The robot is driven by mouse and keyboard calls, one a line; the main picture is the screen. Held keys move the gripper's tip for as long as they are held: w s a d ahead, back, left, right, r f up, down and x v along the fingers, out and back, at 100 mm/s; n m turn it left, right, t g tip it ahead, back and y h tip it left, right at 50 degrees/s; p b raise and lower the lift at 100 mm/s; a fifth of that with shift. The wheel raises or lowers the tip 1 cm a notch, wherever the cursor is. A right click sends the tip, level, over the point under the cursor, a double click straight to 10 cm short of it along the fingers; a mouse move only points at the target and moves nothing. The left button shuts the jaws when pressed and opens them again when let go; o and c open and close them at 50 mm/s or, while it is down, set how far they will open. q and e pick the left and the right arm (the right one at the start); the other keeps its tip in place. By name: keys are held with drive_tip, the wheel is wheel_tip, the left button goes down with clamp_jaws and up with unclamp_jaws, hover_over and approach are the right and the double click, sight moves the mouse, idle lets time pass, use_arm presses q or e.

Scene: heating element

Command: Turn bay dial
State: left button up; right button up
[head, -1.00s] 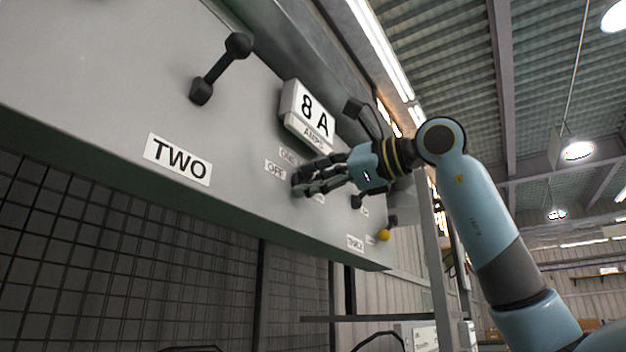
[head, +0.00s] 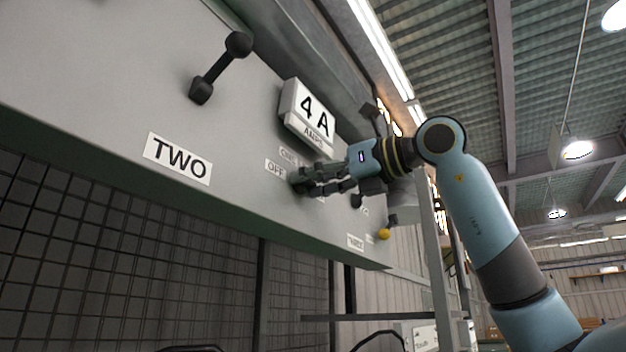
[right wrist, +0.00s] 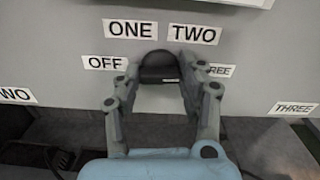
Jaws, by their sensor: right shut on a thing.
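The bay dial (right wrist: 159,68) is a dark round knob on the grey panel, with labels OFF, ONE, TWO and THREE around it in the right wrist view. My right gripper (right wrist: 160,85) is shut on the dial, one finger on each side. In the head view the right gripper (head: 305,180) covers most of the dial, just right of the OFF label (head: 275,168). The display (head: 309,112) above it reads 4 A, AMPS. Where the dial points is hard to tell. My left gripper is not in view.
A black lever handle (head: 220,69) sticks out of the panel above a TWO label (head: 178,159). A yellow-tipped knob (head: 384,235) sits at the panel's lower right. Dark mesh (head: 130,260) lies below the panel.

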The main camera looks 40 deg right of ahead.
drive_tip(key=shift+m, duration=0.6)
drive_tip(key=o, duration=1.2)
drive_tip(key=shift+c, duration=0.2)
